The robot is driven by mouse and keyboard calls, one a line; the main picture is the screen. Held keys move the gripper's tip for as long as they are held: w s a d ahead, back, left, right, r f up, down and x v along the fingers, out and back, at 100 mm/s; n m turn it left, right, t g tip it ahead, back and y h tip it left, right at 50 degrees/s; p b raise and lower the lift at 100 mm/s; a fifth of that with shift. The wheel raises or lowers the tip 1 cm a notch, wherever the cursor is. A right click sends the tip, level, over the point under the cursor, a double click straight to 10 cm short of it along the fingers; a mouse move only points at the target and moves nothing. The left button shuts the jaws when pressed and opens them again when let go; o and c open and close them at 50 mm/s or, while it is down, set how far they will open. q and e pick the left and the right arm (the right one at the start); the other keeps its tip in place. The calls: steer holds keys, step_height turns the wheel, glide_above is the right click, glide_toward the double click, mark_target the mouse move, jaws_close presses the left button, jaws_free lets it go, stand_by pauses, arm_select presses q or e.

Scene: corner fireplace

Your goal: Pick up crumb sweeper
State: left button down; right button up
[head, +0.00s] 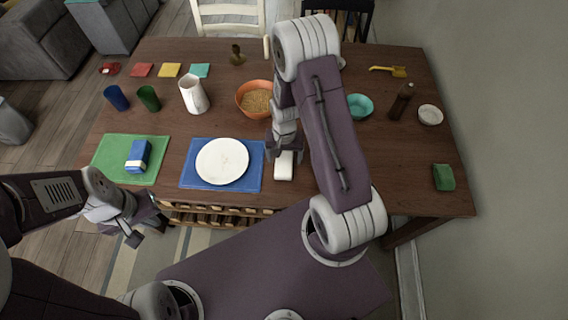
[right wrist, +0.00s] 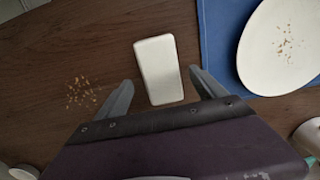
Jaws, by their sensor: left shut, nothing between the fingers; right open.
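The crumb sweeper looks like a white rounded block (head: 284,168) lying on the wooden table near its front edge, just right of the blue placemat. In the right wrist view the white block (right wrist: 160,68) lies between and a little beyond the fingertips. My right gripper (head: 281,154) is open above the table, close to the block. In its wrist view the open fingers (right wrist: 163,82) stand apart on either side, with nothing held. My left gripper (head: 148,230) is shut and empty, in front of the table's front edge at the lower left.
A white plate (head: 222,160) with crumbs sits on the blue placemat (head: 196,178). Loose crumbs (right wrist: 82,93) lie on the table left of the block. An orange bowl (head: 243,103) stands behind.

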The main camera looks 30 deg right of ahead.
mark_target(284, 162)
step_height(284, 162, down, 3)
steer(key=shift+s+a+f, duration=0.1)
steer(key=shift+a, duration=0.05)
steer(key=shift+w+f, duration=0.2)
steer(key=shift+f, duration=0.2)
steer(key=shift+s+r, duration=0.1)
steer(key=c, duration=1.5)
steer(key=shift+r, duration=0.45)
steer(key=shift+c, duration=0.2)
step_height(284, 162, up, 3)
steer(key=shift+f, duration=0.1)
steer(key=s+d+r+p, duration=0.3)
steer(key=s+r+p, duration=0.3)
steer(key=s, duration=0.5)
steer(key=shift+d+r, duration=0.4)
steer(key=shift+r, duration=0.25)
